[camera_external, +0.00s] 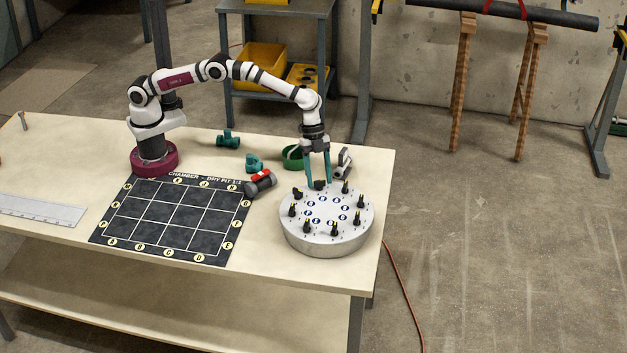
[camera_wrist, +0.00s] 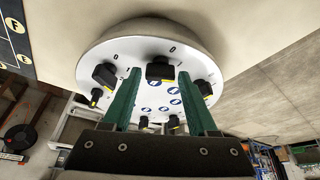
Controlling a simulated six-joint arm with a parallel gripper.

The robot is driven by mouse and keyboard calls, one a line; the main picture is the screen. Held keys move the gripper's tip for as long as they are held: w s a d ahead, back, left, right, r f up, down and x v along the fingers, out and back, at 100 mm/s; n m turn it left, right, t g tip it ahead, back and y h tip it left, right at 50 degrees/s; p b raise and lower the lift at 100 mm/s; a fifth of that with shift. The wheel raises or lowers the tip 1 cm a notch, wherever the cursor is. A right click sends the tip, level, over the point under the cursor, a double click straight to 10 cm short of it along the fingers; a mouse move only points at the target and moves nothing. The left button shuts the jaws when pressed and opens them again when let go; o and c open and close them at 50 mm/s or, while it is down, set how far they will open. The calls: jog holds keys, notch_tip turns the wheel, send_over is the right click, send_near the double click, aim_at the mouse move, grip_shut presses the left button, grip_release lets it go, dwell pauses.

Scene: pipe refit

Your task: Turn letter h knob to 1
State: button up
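A round light-grey dial block (camera_external: 325,243) stands at the table's right end, with a ring of black knobs with yellow marks on top. Blue oval labels sit inside the ring; their letters are too small to read, so I cannot tell which knob is h. My gripper (camera_external: 319,181) points down over the block's far edge, its two teal fingers apart. One black knob (camera_external: 319,185) shows between the fingertips. In the wrist view this knob (camera_wrist: 160,68) also sits between the fingertips of my gripper (camera_wrist: 159,72), with a gap on each side. A "0" mark shows beyond it.
Other knobs stand close on both sides, such as one at the left (camera_wrist: 105,74) and one at the right (camera_wrist: 204,88). A black grid mat (camera_external: 172,213) lies left.

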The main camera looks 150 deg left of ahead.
jog(key=shift+o, duration=1)
jog(key=v, duration=1.5)
jog(key=shift+r, duration=0.4)
jog(key=shift+s, duration=0.1)
